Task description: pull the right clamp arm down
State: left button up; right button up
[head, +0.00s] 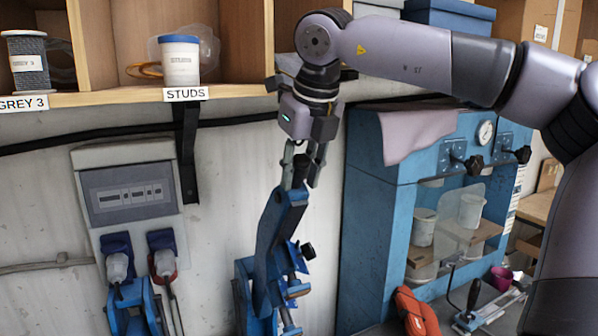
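The right clamp arm (279,228) is a blue lever that stands raised, leaning slightly right at its top. It has a black knob (301,167) at the upper end. Its lower part joins a blue clamp frame (244,290) at the bottom of the head view. My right gripper (302,172) points down from above, its fingers on either side of the knob with no clear gap; it looks shut on the top of the clamp arm. My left gripper is not in view. Another blue clamp (131,307) shows at the lower left; its lower part is cut off by the picture edge.
A wooden shelf (130,98) with a studs tub (180,62) runs above on the left. A grey electrical box (126,190) hangs on the wall. A blue press cabinet (368,220) stands close to the right. A red pouch (415,312) lies on the bench.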

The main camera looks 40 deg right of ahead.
grip_shut()
dwell(0.3)
jog(key=shift+f, duration=0.1)
